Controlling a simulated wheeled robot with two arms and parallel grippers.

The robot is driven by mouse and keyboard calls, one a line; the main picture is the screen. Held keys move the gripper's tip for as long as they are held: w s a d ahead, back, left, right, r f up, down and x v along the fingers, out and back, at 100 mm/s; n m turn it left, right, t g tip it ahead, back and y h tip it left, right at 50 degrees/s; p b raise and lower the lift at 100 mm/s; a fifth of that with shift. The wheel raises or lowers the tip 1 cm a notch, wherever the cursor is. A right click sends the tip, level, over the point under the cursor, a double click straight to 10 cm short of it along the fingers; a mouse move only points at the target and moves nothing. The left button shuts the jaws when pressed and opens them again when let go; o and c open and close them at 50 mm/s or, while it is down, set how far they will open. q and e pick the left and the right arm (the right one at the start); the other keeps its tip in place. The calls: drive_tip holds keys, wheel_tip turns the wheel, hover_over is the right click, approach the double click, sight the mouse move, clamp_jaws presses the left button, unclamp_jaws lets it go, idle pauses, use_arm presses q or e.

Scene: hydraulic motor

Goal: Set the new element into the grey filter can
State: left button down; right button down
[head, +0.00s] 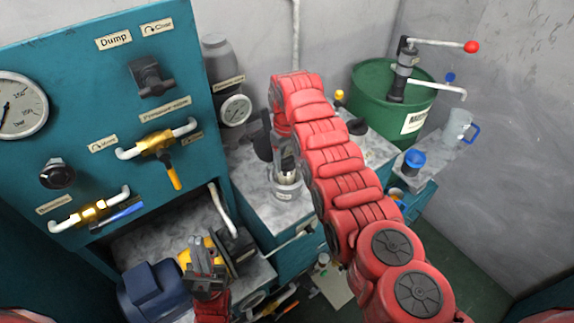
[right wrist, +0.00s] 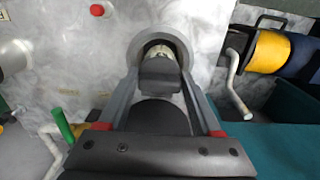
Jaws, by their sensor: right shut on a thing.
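The grey filter can (head: 286,190) stands on the marble-like bench top, with a pale element (head: 287,172) at its mouth. My right gripper (head: 285,155) is directly above the can, pointing down. In the right wrist view the can's round grey rim (right wrist: 181,45) surrounds the top of the pale element (right wrist: 157,49). The right gripper (right wrist: 160,72) is shut on the element; its fingers hide much of it. How deep the element sits in the can cannot be told. My left gripper (head: 207,268) is low, over the blue motor area, with its jaws unclear.
A teal panel (head: 100,60) with gauge and valves stands at the left. A green drum (head: 375,95) with a hand pump is at the back right. A blue-lidded jar (head: 413,160) and a clear jug (head: 457,127) stand at the right. A blue motor (head: 150,290) is below the panel.

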sight(287, 165)
wheel_tip(287, 165, down, 3)
drive_tip(key=shift+r+b, duration=0.15)
drive_tip(key=shift+b, duration=0.3)
drive_tip(key=shift+f, duration=0.4)
drive_tip(key=shift+f, duration=0.1)
drive_tip(key=shift+f+b, duration=0.15)
drive_tip(key=shift+b, duration=0.2)
drive_tip(key=shift+c, duration=0.3)
unclamp_jaws()
drive_tip(key=shift+r, duration=0.2)
